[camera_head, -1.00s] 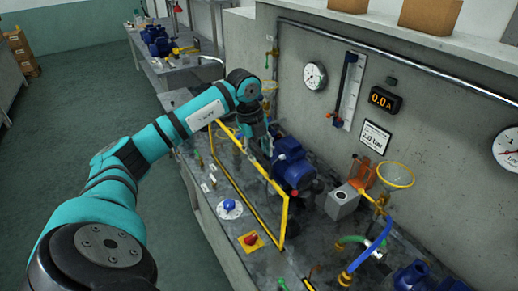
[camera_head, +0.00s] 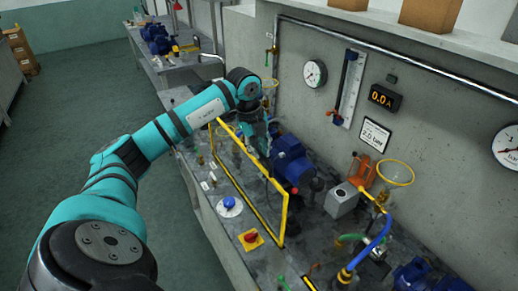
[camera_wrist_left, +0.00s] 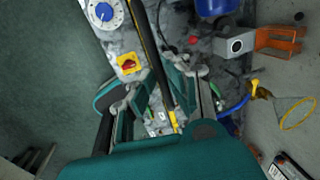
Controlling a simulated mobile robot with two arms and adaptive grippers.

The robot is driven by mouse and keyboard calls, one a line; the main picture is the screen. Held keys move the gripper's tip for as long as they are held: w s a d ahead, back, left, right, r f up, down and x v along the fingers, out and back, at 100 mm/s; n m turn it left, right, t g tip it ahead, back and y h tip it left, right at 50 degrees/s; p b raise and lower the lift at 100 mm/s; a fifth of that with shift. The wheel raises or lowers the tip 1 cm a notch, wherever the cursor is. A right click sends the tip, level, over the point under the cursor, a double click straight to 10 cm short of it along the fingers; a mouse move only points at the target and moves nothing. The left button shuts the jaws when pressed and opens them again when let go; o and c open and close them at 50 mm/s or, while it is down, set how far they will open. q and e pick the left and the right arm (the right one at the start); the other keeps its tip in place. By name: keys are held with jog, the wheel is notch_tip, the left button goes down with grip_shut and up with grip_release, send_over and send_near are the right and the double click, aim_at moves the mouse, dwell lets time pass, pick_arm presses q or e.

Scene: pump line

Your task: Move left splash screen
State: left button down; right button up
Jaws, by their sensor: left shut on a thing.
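The left splash screen (camera_head: 285,219) is a clear panel in a yellow frame. It stands upright along the front of the bench, before the blue pump motor (camera_head: 291,160). My left gripper (camera_head: 254,146) is at the screen's top bar, about midway along it. In the left wrist view its fingers (camera_wrist_left: 153,97) are closed on a dark and yellow bar of the screen frame (camera_wrist_left: 173,121). The arm partly hides the far part of the screen. My right gripper is in neither view.
A blue dial (camera_head: 229,203) and a red knob on a yellow plate (camera_head: 250,238) sit on the bench front beside the screen. A grey box (camera_head: 341,202), an orange bracket (camera_head: 364,174) and a blue hose (camera_head: 372,246) lie to the right. The wall with gauges (camera_head: 314,73) is behind.

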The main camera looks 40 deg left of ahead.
aim_at(259, 207)
pick_arm(q)
notch_tip(259, 207, down, 25)
jog(key=b, duration=1.6)
jog(key=shift+f+b, duration=0.35)
jog(key=shift+f, duration=0.3)
jog(key=shift+s, duration=0.1)
jog(key=shift+f, duration=0.15)
jog(key=c, duration=1.4)
grip_release()
jog(key=shift+r, duration=0.2)
jog(key=r, duration=0.3)
jog(key=s+r, duration=0.1)
jog(key=r, duration=0.3)
jog(key=s+r, duration=0.1)
jog(key=r, duration=0.3)
jog(key=shift+a+r, duration=0.2)
jog(key=shift+a, duration=0.1)
